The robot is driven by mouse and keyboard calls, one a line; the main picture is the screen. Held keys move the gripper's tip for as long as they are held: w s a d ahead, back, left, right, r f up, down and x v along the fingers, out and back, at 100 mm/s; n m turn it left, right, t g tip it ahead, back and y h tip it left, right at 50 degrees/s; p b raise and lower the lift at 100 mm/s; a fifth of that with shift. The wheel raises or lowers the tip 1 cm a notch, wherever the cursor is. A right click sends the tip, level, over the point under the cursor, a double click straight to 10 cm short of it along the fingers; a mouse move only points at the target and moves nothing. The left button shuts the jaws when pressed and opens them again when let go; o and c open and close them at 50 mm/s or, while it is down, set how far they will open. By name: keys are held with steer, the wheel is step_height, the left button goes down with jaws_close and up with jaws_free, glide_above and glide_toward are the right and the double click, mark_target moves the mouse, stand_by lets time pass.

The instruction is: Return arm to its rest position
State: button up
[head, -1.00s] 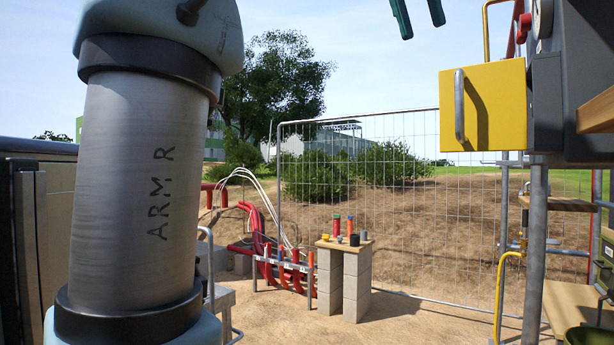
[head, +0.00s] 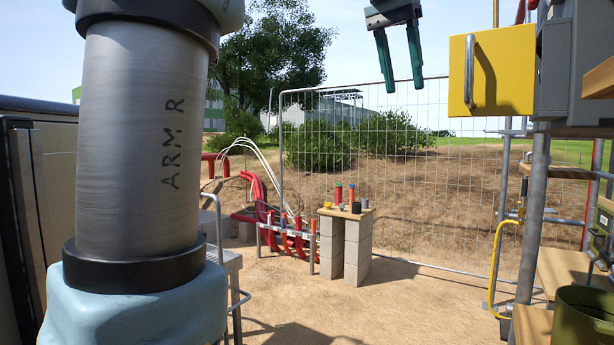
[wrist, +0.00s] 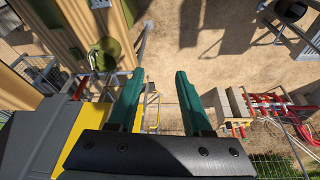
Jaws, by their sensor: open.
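My gripper (head: 404,88) hangs from the top of the head view with its two green fingers pointing down. The fingers are apart, with nothing between them. It is in the air, left of the yellow box (head: 489,75) with a grey bar handle. In the wrist view my gripper (wrist: 158,78) shows both green fingers spread over bare sandy ground far below. A yellow surface (wrist: 84,137) lies beside the left finger in that view. My arm link marked "ARM R" (head: 140,140) fills the left of the head view.
A wire mesh fence (head: 400,190) stands behind. A block stand (head: 345,240) with several small coloured items is at centre, beside red pipes (head: 290,238). Wooden shelves (head: 575,272) and a green bucket (head: 583,318) are at right. The sandy ground in front is clear.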

steer(key=w+a+f+n+y, duration=0.1)
steer(key=w+a+f, duration=0.2)
steer(key=f, duration=0.6)
steer(key=w+a+f+n, duration=0.2)
steer(key=a+f, duration=0.2)
steer(key=f, duration=0.4)
steer(key=w+a+f+n+y, duration=0.1)
steer(key=w+a+f, duration=0.2)
steer(key=f, duration=0.6)
steer(key=s+a+f+n, duration=0.1)
steer(key=s+a+f, duration=0.2)
steer(key=f, duration=0.4)
steer(key=s+a+f+n, duration=0.1)
steer(key=s+a+f, duration=0.3)
steer(key=f, duration=0.3)
steer(key=s+a+f+n+g+b, duration=0.1)
steer(key=s+a+f, duration=0.3)
steer(key=f, duration=0.3)
steer(key=shift+a+n+y, duration=0.3)
steer(key=shift+a, duration=0.6)
